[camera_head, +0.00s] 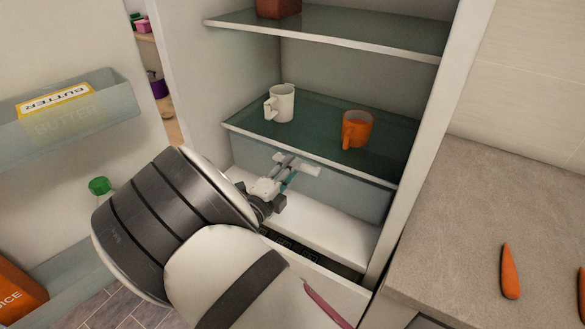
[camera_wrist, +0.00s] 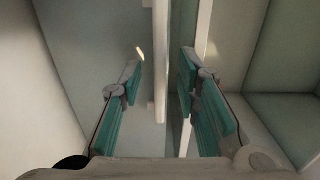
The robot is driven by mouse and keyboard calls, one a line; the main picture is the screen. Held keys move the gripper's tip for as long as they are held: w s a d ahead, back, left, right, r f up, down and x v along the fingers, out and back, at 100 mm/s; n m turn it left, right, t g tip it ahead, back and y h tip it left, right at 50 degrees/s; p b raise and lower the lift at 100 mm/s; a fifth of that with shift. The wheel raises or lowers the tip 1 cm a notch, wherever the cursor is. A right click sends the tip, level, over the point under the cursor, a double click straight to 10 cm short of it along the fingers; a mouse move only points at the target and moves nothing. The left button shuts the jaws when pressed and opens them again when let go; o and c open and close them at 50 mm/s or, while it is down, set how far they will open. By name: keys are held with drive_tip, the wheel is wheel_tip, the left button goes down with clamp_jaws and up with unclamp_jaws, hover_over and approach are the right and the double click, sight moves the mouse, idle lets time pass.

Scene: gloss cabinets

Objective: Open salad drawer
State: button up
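The salad drawer (camera_head: 345,192) is a translucent grey-blue bin low in the fridge, under the lower glass shelf. It looks shut. Its pale handle (camera_head: 308,168) is a short bar at the top of its front. My gripper (camera_head: 288,170) is at the left part of this handle. In the wrist view my gripper (camera_wrist: 160,78) has its teal-padded fingers apart, with the white handle bar (camera_wrist: 160,45) running between them. I see a gap on each side of the bar, and no clear contact. My arm hides the drawer's lower left.
The lower shelf (camera_head: 310,130) is close above my gripper and holds a white mug (camera_head: 280,103) and an orange mug (camera_head: 357,129). The open fridge door (camera_head: 60,170) stands left, with a butter bin (camera_head: 90,110). A counter (camera_head: 455,230) with carrots (camera_head: 510,272) is right.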

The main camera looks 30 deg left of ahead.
drive_tip(key=shift+w, duration=0.6)
clamp_jaws()
drive_tip(key=s+a+p, duration=0.1)
drive_tip(key=s+p, duration=0.4)
drive_tip(key=s, duration=1.1)
drive_tip(key=shift+s, duration=0.25)
unclamp_jaws()
